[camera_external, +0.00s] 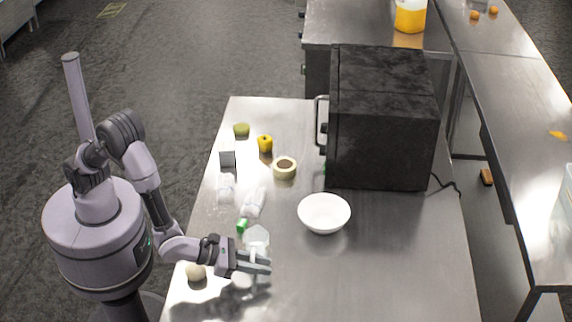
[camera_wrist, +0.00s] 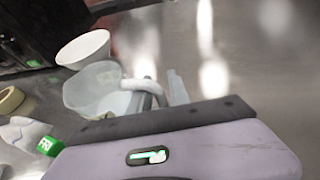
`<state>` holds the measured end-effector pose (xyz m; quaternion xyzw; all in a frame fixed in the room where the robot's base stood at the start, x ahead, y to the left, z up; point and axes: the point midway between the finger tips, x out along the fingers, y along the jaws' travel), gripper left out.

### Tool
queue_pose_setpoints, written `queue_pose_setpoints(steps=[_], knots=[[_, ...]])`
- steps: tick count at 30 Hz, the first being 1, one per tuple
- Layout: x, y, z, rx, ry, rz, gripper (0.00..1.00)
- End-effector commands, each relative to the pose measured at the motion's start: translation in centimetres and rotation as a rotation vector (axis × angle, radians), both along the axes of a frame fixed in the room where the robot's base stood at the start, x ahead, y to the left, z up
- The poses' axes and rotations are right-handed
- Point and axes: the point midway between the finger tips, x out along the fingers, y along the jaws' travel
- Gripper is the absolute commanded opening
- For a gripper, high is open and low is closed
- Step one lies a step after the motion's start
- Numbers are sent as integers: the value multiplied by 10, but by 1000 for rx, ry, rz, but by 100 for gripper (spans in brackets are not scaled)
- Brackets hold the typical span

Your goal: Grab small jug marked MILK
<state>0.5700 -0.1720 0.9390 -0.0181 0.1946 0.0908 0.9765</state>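A small translucent jug (camera_external: 256,238) stands on the metal table just beyond my gripper. In the wrist view the jug (camera_wrist: 92,88) shows whitish contents and a pale handle (camera_wrist: 140,87) on its right side. No MILK marking is readable. My gripper (camera_external: 268,263) is low over the table on the near side of the jug, with a gap between its fingers. In the wrist view the fingers (camera_wrist: 163,92) are apart, the left one close to or overlapping the handle. I cannot tell whether they touch it. The gripper body hides the lower part of that view.
A white bowl (camera_external: 324,214) stands right of the jug, before a black oven (camera_external: 382,120). The table's right front is clear.

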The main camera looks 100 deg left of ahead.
Motion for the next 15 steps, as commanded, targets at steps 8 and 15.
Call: queue_pose_setpoints(steps=[8,15], knots=[[8,2,-2,1,0,0,23],[7,1,-2,0,0,0,0]])
